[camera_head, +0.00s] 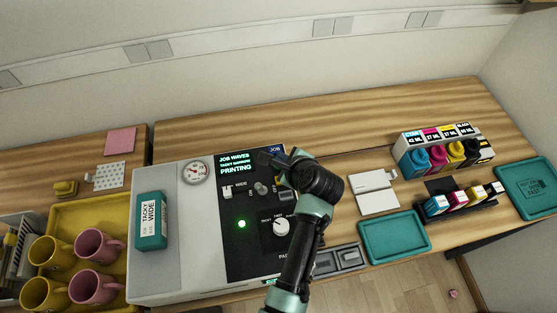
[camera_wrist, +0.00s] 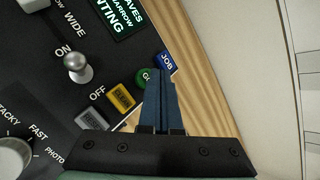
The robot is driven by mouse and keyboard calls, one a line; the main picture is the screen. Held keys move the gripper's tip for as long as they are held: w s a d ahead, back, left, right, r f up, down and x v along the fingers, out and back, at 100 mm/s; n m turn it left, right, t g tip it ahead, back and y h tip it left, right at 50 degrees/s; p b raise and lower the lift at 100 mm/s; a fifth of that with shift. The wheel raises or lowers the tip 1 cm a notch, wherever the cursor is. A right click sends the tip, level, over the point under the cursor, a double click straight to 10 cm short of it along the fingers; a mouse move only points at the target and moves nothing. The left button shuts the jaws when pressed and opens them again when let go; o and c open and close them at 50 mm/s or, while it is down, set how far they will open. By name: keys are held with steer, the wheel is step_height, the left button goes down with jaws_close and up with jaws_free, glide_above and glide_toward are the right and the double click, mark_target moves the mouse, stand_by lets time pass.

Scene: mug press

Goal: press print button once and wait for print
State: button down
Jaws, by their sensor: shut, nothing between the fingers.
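The press (camera_head: 150,285) is a pale machine with a black control panel (camera_head: 248,258). Its lit display (camera_head: 236,163) reads JOB WAVES, TACKY NARROW, PRINTING; part of it shows in the wrist view (camera_wrist: 122,14). A green light (camera_head: 241,224) glows on the panel. My gripper (camera_wrist: 160,88) is shut and empty, its fingertips over the green button (camera_wrist: 147,77), whose label is partly hidden. I cannot tell whether they touch. A blue JOB button (camera_wrist: 166,61), a yellow button (camera_wrist: 121,97) and a grey button (camera_wrist: 92,118) lie around it. In the head view my gripper (camera_head: 271,156) hides these buttons.
A silver toggle (camera_wrist: 78,66) and a dial (camera_head: 281,227) stand near the arm. A teal TACKY WIDE box (camera_head: 151,220) sits on the press. Mugs (camera_head: 97,287) stand on a yellow tray (camera_head: 88,212) at left. Ink bottles (camera_head: 437,155) and a teal tray (camera_head: 393,238) are at right.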

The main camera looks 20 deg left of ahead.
step_height(320, 180, up, 5)
steer(key=p, duration=0.5)
steer(key=shift+r, duration=0.1)
stand_by(0.3)
stand_by(0.5)
